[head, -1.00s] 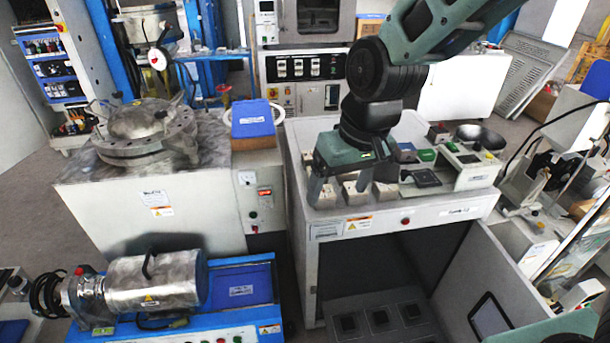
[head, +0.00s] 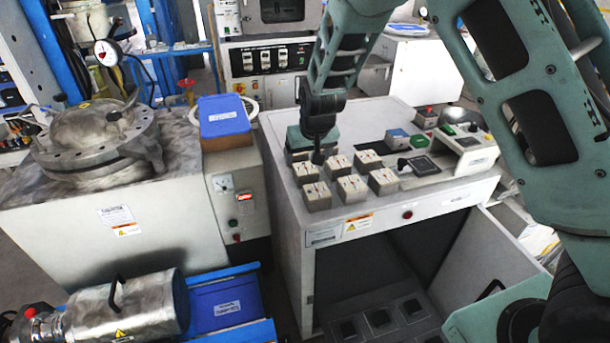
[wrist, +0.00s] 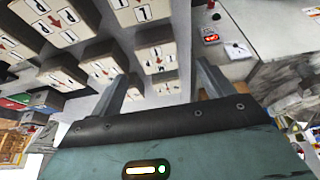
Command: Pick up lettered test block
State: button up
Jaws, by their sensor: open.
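Several pale lettered test blocks (head: 351,189) stand in rows on the left part of the white cabinet top (head: 285,189). Their top faces carry dark characters and red arrows, clear in the wrist view on one block (wrist: 50,17). My gripper (head: 318,157) points down over the back-left blocks, and its body hides part of them. In the wrist view its two fingers (wrist: 162,88) are apart and empty. One block (wrist: 157,57) shows in the gap beyond the fingertips; I cannot tell its height relative to them.
A control panel with a dark screen (head: 420,166) is right of the blocks. A blue bin (head: 224,122) sits on the machine to the left.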

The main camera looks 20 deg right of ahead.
aim_at(306, 168)
jog(key=shift+w+x, duration=0.1)
jog(key=shift+x, duration=1.85)
jog(key=shift+w+x, duration=0.15)
jog(key=shift+x, duration=1.85)
jog(key=shift+d+r, duration=0.15)
jog(key=c, duration=1.3)
